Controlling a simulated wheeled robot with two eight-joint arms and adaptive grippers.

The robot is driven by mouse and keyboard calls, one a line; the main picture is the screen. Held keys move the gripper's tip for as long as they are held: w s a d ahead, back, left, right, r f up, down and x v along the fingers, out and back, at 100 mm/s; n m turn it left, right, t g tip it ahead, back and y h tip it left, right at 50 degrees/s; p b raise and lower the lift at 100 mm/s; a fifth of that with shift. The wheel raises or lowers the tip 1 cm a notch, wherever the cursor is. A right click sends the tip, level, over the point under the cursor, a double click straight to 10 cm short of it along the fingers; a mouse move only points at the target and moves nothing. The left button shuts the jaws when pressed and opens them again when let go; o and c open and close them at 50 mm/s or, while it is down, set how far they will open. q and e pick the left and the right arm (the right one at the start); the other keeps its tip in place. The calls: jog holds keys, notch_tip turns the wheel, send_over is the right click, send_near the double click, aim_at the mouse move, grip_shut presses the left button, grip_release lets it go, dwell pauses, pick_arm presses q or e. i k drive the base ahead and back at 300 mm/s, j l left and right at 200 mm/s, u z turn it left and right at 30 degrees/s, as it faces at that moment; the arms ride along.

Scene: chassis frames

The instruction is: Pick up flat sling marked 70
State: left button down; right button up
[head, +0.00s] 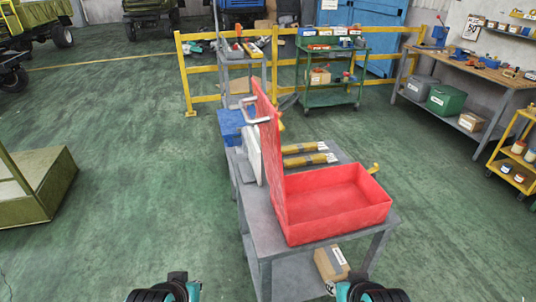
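Two yellow-brown flat slings lie side by side on the grey cart, behind the red toolbox: a farther one (303,148) and a nearer one (308,160). Each has a pale label near its right end. The numbers are too small to read, so I cannot tell which one is marked 70. Their left ends are hidden behind the raised red lid. Dark and teal parts of my two arms show at the bottom edge, well short of the slings. No gripper fingers are visible.
The open, empty red toolbox (335,200) fills the front of the grey cart (258,225), its lid (270,165) standing upright at the left. A yellow hook (374,168) and a blue box (231,124) are nearby.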

aim_at(299, 149)
jog(key=i+j+z, duration=0.3)
jog(key=j+z, duration=0.3)
jog(key=i+j+z, duration=0.3)
jog(key=j+z, duration=0.3)
